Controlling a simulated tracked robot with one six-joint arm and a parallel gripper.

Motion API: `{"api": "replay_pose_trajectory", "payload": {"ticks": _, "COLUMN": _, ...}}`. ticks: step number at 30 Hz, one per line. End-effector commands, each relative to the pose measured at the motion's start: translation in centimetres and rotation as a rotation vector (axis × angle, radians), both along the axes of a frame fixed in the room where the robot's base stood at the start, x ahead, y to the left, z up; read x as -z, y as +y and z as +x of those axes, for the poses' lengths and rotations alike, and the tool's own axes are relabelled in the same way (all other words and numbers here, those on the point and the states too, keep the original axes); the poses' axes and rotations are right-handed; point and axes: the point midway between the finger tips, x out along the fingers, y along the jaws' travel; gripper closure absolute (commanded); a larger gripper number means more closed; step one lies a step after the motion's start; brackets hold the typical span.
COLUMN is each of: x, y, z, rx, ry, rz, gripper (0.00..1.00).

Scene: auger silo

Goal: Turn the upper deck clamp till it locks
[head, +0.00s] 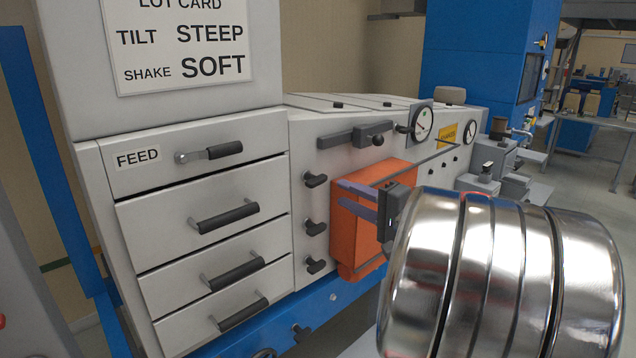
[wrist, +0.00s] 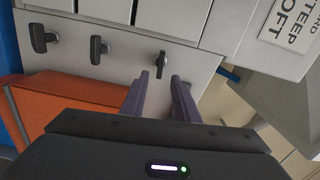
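The upper deck clamp (head: 316,180) is a small dark handle on the pale machine front, top of a column of three. The middle clamp (head: 314,228) and the lower clamp (head: 316,266) are below it. In the wrist view the upper clamp (wrist: 160,65) is the rightmost of the three and appears between and beyond my fingertips. My gripper (head: 341,193) is open and empty, its purple fingers pointing at the panel just right of the upper clamp in the head view. The wrist view shows the open gripper (wrist: 160,78) with a gap between its fingers; I see no contact.
An orange box (head: 350,240) juts out right of the clamps, behind my gripper, and shows beside the fingers in the wrist view (wrist: 60,115). Drawers with dark handles (head: 225,215) are to the left. A dark lever (head: 355,135) and a gauge (head: 422,123) are above.

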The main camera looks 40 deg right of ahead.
Motion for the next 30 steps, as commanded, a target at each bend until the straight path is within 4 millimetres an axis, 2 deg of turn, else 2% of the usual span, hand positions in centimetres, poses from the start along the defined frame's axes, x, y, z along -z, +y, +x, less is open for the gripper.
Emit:
{"api": "replay_pose_trajectory", "payload": {"ticks": 18, "x": 0.0, "y": 0.3, "z": 9.1, "rx": -0.003, "ry": 0.000, "rz": 0.001, "gripper": 0.72}}
{"api": "replay_pose_trajectory", "payload": {"ticks": 24, "x": 0.0, "y": 0.3, "z": 10.6, "rx": -0.001, "ry": 0.000, "rz": 0.001, "gripper": 0.72}}
{"api": "replay_pose_trajectory", "payload": {"ticks": 30, "x": 0.0, "y": 0.2, "z": 10.7, "rx": 0.001, "ry": 0.000, "rz": 0.000, "gripper": 0.72}}
